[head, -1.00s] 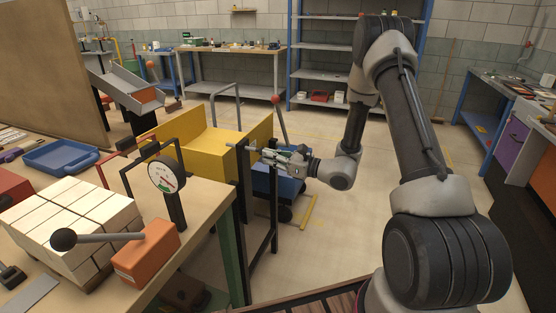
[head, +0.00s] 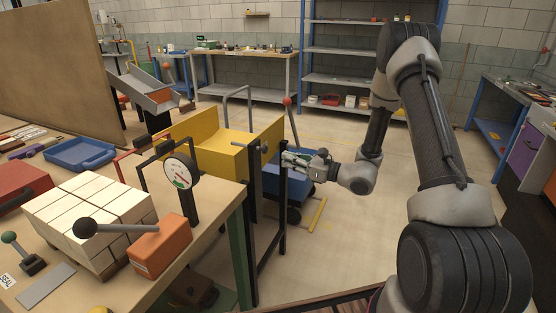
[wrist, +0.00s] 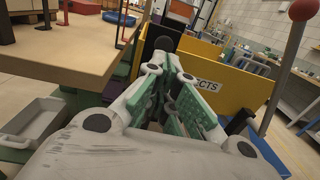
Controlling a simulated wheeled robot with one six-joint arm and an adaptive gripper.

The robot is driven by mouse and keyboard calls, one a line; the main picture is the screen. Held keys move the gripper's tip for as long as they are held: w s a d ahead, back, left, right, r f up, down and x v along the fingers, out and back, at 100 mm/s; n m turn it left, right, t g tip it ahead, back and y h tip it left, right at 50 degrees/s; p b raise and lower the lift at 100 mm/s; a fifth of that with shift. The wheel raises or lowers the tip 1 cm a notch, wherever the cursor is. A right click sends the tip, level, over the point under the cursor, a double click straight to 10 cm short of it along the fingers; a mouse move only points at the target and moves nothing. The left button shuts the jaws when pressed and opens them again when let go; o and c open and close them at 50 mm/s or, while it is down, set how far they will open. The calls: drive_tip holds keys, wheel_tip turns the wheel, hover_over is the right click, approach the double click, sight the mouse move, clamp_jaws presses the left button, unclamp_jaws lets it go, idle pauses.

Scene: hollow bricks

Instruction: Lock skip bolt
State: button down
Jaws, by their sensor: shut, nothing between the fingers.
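The yellow skip (head: 215,148) stands beyond the workbench, and its yellow side wall (wrist: 238,78) with part of a lettered label fills the middle right of the wrist view. A small grey bolt-like piece (head: 264,148) shows at the skip's near right side in the head view; how far it is pushed in is too small to tell. My gripper (head: 285,158) is beside the skip's right end, close to a black upright post (head: 283,205). In the wrist view my gripper (wrist: 168,78) has its green-padded fingers together, pointing at the skip's side, with nothing held. Its fingers hide part of what lies ahead.
A red-knobbed lever (wrist: 290,45) rises right of the skip. The floor to the right is open.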

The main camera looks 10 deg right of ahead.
drive_tip(key=v, duration=0.7)
drive_tip(key=shift+s+d, duration=0.15)
drive_tip(key=shift+d, duration=0.1)
drive_tip(key=shift+f, duration=0.2)
